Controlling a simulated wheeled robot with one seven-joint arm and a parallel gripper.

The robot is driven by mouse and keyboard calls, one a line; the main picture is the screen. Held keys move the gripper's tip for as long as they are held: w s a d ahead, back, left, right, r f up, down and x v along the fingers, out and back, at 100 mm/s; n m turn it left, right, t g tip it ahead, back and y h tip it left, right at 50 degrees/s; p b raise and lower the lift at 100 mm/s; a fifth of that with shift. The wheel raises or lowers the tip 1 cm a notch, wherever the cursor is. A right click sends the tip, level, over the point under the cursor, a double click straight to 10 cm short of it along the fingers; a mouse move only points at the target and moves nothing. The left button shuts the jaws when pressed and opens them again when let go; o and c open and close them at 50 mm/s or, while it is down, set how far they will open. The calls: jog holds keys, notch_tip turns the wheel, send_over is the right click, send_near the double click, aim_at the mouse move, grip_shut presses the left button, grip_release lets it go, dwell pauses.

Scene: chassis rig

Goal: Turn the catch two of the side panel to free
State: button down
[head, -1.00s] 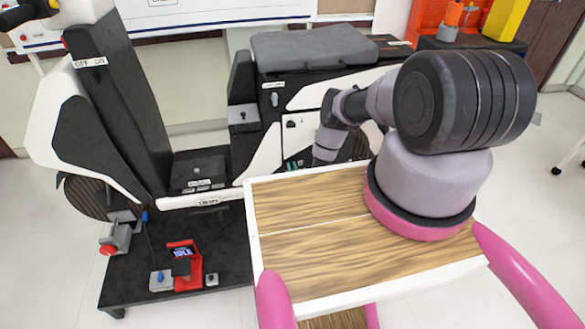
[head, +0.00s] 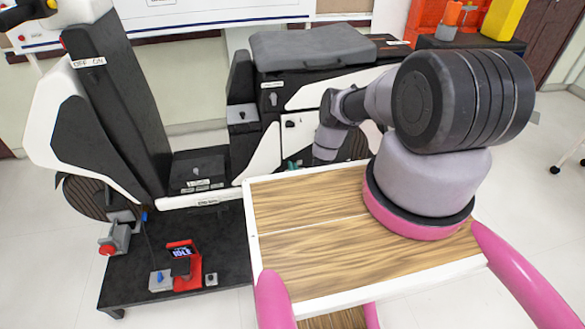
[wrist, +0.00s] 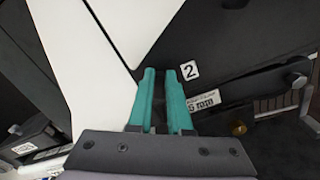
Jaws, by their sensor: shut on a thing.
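The side panel (wrist: 230,40) is a dark panel with white trim on the scooter-like chassis, and it fills the upper part of the wrist view. A label with the number 2 (wrist: 189,70) is on it, just right of my fingertips. My gripper (wrist: 160,72) has two teal fingers pointing at the panel beside this label, with a narrow gap between them. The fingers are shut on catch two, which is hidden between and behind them. In the head view my arm hides most of this area, and only a little teal of the gripper (head: 291,163) shows.
A white-edged wooden tray top (head: 310,255) lies in front of the chassis, under my arm. A dark platform (head: 225,240) at the left carries a red device (head: 184,265). In the wrist view a dark lever (wrist: 265,83) and a brass knob (wrist: 239,129) are right of the fingers.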

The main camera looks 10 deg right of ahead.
jog(key=m, duration=0.4)
jog(key=f+m, duration=0.1)
jog(key=m, duration=0.3)
jog(key=d+m, duration=0.1)
jog(key=m, duration=0.2)
jog(key=shift+f+m, duration=0.15)
jog(key=shift+m, duration=0.25)
dwell(0.3)
jog(key=c, duration=0.8)
grip_release()
jog(key=shift+c, duration=0.2)
